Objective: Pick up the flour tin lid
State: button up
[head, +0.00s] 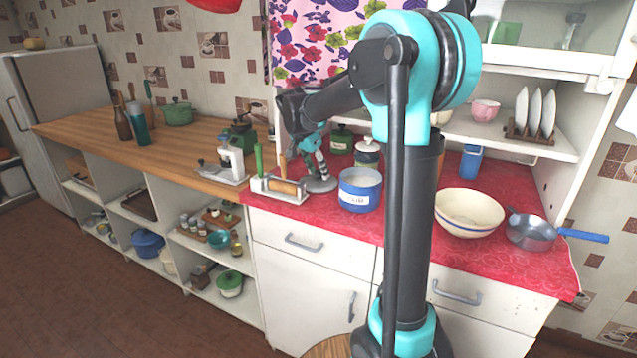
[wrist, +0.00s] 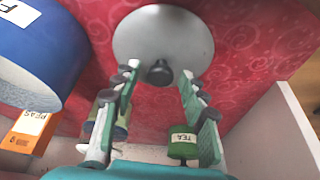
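The flour tin lid is a grey disc with a black knob; it lies on the red oilcloth in the wrist view (wrist: 140,35) and the head view (head: 322,185). My gripper (wrist: 158,76) is open, its two fingers on either side of the knob; I cannot tell whether they touch it. In the head view my gripper (head: 316,160) points down just above the lid. The blue tin (head: 360,194) stands without a lid to the right of it, its label partly readable. In the wrist view the blue tin (wrist: 42,45) is at the upper left.
A green tea tin (wrist: 183,147) and an orange peas box (wrist: 28,132) are near my gripper. A cream bowl (head: 468,212) and a blue-handled pan (head: 533,232) stand to the right.

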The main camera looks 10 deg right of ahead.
grip_shut()
